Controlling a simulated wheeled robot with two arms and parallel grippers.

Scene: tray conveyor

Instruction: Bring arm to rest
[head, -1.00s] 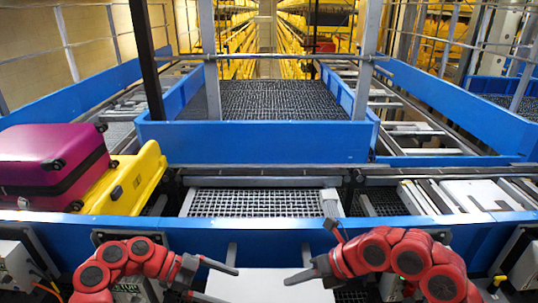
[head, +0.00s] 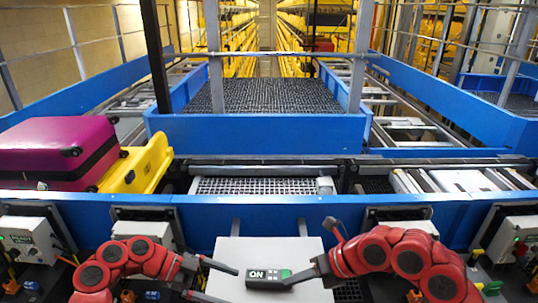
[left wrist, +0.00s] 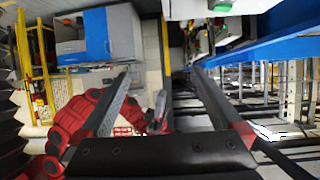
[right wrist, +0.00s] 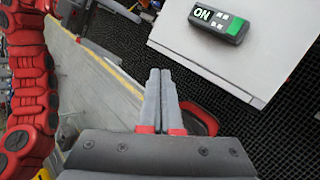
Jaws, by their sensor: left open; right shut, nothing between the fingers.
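My left gripper (head: 229,286) is open and empty, at the left edge of a pale flat panel (head: 285,244). In the left wrist view its two fingers (left wrist: 160,71) stand wide apart with nothing between them. My right gripper (head: 288,281) reaches in from the right over the panel. In the right wrist view its fingers (right wrist: 160,72) are shut together and empty. In the right wrist view the device (right wrist: 218,23) is clear of the fingers.
A magenta suitcase (head: 50,147) lies on a yellow tray (head: 145,165) at the left of the conveyor. A blue rail (head: 270,212) runs across in front of my arms. Control boxes (head: 35,238) stand at both sides. The grated conveyor section (head: 255,186) in the middle is empty.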

